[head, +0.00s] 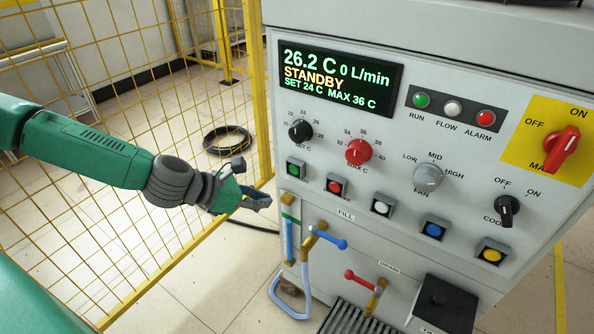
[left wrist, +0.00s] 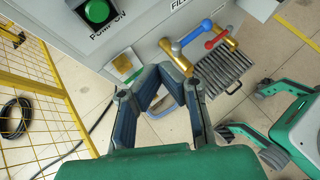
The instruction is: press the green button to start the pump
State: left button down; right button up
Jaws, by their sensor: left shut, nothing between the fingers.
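The green button (head: 296,168) sits in a dark square frame at the left end of the button row on the panel. It also shows at the top left of the left wrist view (left wrist: 97,11), above a "PUMP ON" label. My left gripper (head: 262,201) is shut and empty, below and left of the button and apart from it. In the left wrist view its fingers (left wrist: 158,72) come together, below and right of the button. My right gripper (left wrist: 240,108) appears open and empty at the right of the left wrist view; it is outside the head view.
The display (head: 338,78) reads STANDBY and 0 L/min. A red button (head: 336,186) is right of the green one. Blue (head: 328,236) and red (head: 362,281) valve handles stick out below. A yellow mesh fence (head: 110,130) stands left of the panel.

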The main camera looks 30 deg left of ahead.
aim_at(295, 169)
pick_arm(q)
jog(key=shift+a, duration=0.2)
pick_arm(e)
jog(key=shift+a, duration=0.15)
pick_arm(q)
jog(key=w+b, duration=0.2)
jog(key=w, duration=0.6)
jog(key=shift+w+d+b, duration=0.3)
jog(key=shift+w, duration=0.1)
pick_arm(e)
notch_tip(295, 169, down, 2)
jog(key=shift+a+f, duration=0.1)
jog(key=shift+f, duration=0.1)
dwell(0.8)
pick_arm(q)
jog(key=shift+w+d, duration=0.1)
jog(key=shift+w, duration=0.25)
pick_arm(e)
jog(key=shift+f, duration=0.1)
